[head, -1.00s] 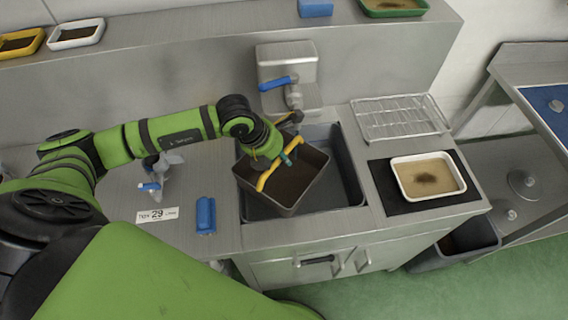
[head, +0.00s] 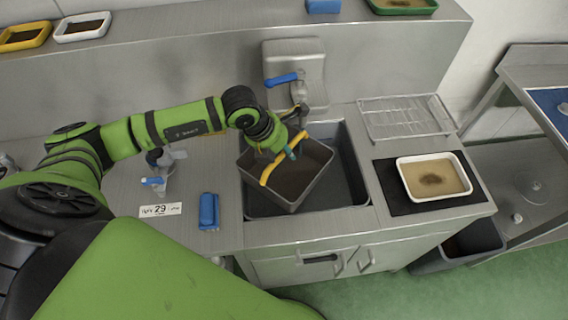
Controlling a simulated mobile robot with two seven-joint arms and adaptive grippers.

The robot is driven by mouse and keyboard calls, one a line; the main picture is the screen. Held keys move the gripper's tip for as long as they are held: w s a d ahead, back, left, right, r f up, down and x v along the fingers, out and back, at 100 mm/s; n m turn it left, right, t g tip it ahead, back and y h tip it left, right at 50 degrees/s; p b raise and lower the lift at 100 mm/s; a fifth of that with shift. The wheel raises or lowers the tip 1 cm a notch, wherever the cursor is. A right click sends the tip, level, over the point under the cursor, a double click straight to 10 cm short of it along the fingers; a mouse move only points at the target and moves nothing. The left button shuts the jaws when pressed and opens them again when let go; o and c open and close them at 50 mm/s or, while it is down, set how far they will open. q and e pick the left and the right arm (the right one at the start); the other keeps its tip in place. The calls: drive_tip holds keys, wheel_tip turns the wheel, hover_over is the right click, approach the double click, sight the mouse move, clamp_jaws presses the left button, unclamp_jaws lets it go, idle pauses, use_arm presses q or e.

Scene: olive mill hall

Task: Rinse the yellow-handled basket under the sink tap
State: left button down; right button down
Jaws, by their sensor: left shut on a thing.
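The basket (head: 297,187) is dark grey with a yellow handle (head: 270,172) across its top. It is tilted and sits in or just over the left part of the sink (head: 348,180); I cannot tell if it touches the sink floor. My left gripper (head: 288,153) is shut on the yellow handle, reaching in from the left. The tap (head: 298,92) with a blue lever (head: 281,79) stands behind the basket at the sink's back edge. The arm partly hides the spout, and no water stream is clear. My right gripper is not in view.
A wire rack (head: 405,118) and a white tray of murky liquid (head: 433,204) on a black mat (head: 386,182) lie right of the sink. Left are a blue block (head: 208,211), a label "29" (head: 160,210) and a blue-handled fitting (head: 155,183). Trays line the back ledge.

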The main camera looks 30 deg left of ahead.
use_arm(q)
drive_tip(key=shift+w+d, duration=0.25)
drive_tip(key=shift+w, duration=0.15)
drive_tip(key=shift+s+a, duration=0.1)
drive_tip(key=shift+s, duration=0.1)
drive_tip(key=shift+s+a+b, duration=0.25)
drive_tip(key=shift+s+b, duration=0.05)
drive_tip(key=shift+s, duration=0.05)
drive_tip(key=s+d, duration=0.4)
drive_tip(key=d, duration=0.2)
drive_tip(key=shift+s+d, duration=0.2)
drive_tip(key=shift+s, duration=0.2)
idle(0.6)
drive_tip(key=shift+r, duration=0.1)
idle(1.0)
